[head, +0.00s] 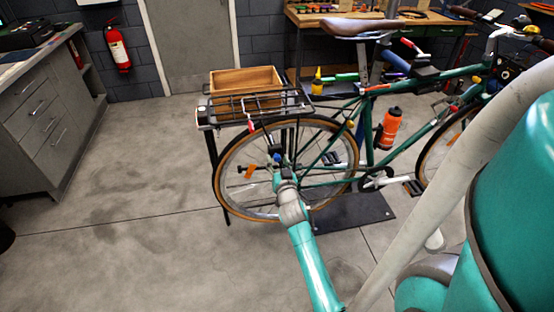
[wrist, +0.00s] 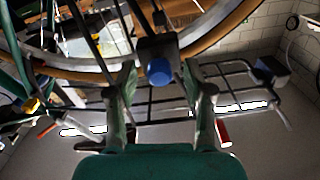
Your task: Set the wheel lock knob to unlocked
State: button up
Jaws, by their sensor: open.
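The wheel lock knob (wrist: 158,71) shows in the wrist view as a round blue cap on a dark block, close to the wheel rim. My gripper (wrist: 160,76) is open, with one finger on each side of the knob and visible gaps between; I cannot tell whether the tips reach past it. In the head view my gripper (head: 280,172) is at the rear wheel (head: 226,165) of the green bike, below the rack. The knob's pointer and its lock markings cannot be made out.
A black rear rack (head: 235,112) carries a wooden crate (head: 262,78) above the wheel. Spokes and the frame are close around my gripper. An orange bottle (head: 390,128) is on the frame. Open floor lies to the left, before a grey cabinet (head: 50,125).

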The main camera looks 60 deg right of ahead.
aim_at(278, 160)
jog(key=shift+w+d, duration=0.45)
jog(key=shift+d, duration=0.15)
jog(key=shift+c, duration=0.3)
grip_shut()
jog(key=shift+v, duration=2.85)
jog(key=shift+o, duration=0.3)
grip_release()
jog(key=shift+a, duration=0.1)
jog(key=v, duration=1.2)
